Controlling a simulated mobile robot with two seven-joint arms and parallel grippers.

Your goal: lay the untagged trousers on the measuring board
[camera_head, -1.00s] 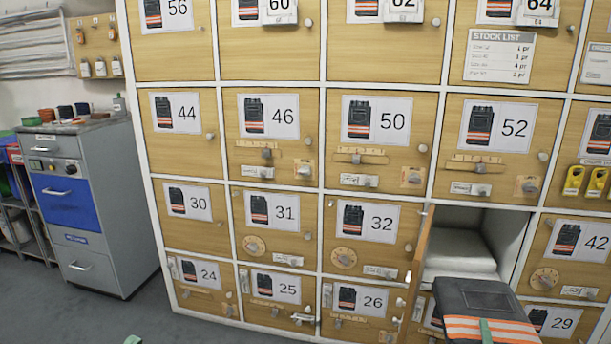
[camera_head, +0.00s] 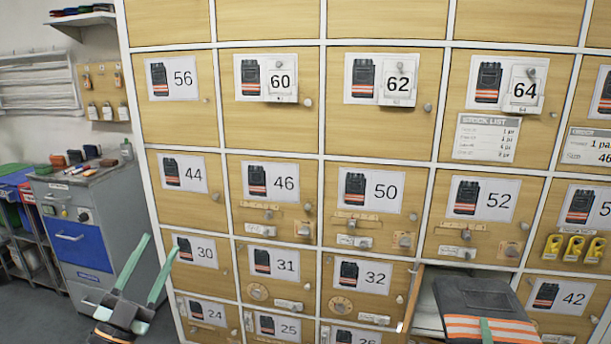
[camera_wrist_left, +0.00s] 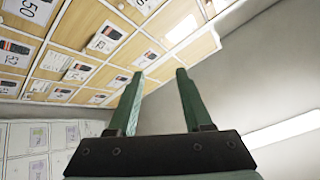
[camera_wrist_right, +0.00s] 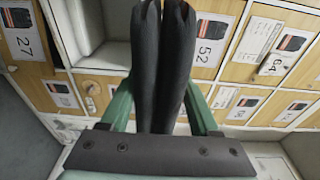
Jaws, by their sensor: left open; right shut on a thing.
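The black folded trousers (camera_head: 478,300) with orange and pale bands hang in front of an open compartment at the lower right of the head view. My right gripper (camera_wrist_right: 160,95) is shut on them; its green fingers press on both sides of the dark cloth (camera_wrist_right: 158,50) in the right wrist view. I see no tag on the visible cloth. My left gripper (camera_head: 156,262) is open and empty at the lower left of the head view, well apart from the trousers. It also shows open in the left wrist view (camera_wrist_left: 158,95). I cannot make out the measuring board.
A wall of numbered wooden lockers (camera_head: 270,120) fills the middle. The open locker door (camera_head: 412,298) stands out beside the trousers. A grey cabinet (camera_head: 85,215) with small items on top stands at the left. Grey floor (camera_head: 30,315) is free before it.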

